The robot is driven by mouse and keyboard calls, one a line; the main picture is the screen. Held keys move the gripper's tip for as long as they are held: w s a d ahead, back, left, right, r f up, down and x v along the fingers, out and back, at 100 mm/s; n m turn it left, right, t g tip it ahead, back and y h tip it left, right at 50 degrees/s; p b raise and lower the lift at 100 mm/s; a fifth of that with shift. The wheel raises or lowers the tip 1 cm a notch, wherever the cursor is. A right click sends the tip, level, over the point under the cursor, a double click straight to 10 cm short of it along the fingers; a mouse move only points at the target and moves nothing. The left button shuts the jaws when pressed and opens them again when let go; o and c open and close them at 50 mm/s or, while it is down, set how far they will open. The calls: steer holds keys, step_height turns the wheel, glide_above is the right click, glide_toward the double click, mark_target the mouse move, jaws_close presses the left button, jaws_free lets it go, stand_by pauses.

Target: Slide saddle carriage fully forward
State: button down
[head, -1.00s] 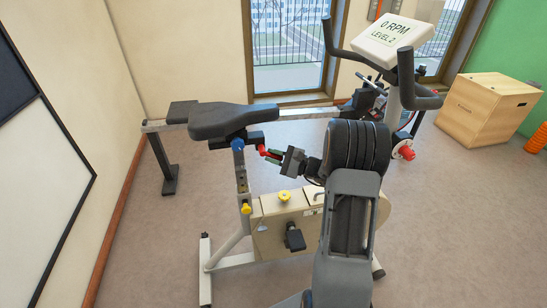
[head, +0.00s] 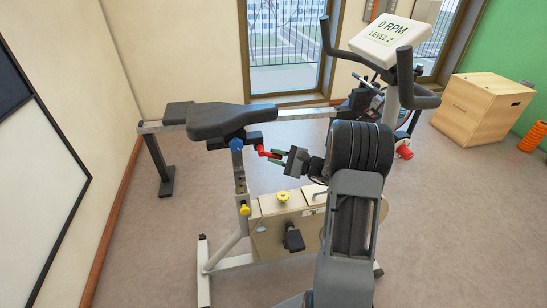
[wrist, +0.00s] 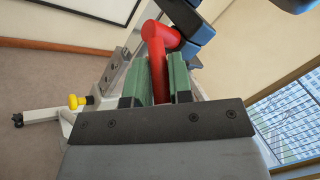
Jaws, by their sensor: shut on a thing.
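The black saddle (head: 230,121) sits on its carriage (head: 252,137) at the top of the exercise bike's seat post. A red handle (head: 264,152) sticks out from the carriage toward my gripper. My gripper (head: 277,155) reaches in from the right, below the saddle. In the wrist view, the green fingers of my gripper (wrist: 167,82) are shut on the red handle (wrist: 156,52), with its shaft running between them. The far side of the carriage is hidden by the saddle and handle.
The handlebar console (head: 391,36) reads 0 RPM, LEVEL 2. A yellow knob (head: 244,209) is on the seat post. A rowing machine rail (head: 305,113) runs behind the bike. A wooden box (head: 482,108) stands at right. The floor at left is clear.

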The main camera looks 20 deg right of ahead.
steer(key=shift+w+d+r+t, duration=0.1)
steer(key=shift+d+r+t, duration=0.2)
steer(key=shift+d, duration=0.15)
steer(key=c, duration=1.4)
jaws_free()
steer(key=shift+c, duration=0.2)
steer(key=shift+o, duration=0.7)
steer(key=shift+d, duration=0.35)
steer(key=shift+o, duration=0.7)
steer(key=shift+f, duration=0.1)
steer(key=shift+o, duration=0.5)
steer(key=shift+a, duration=0.35)
steer(key=shift+f, duration=0.1)
steer(key=v, duration=1.4)
steer(key=shift+b, duration=0.4)
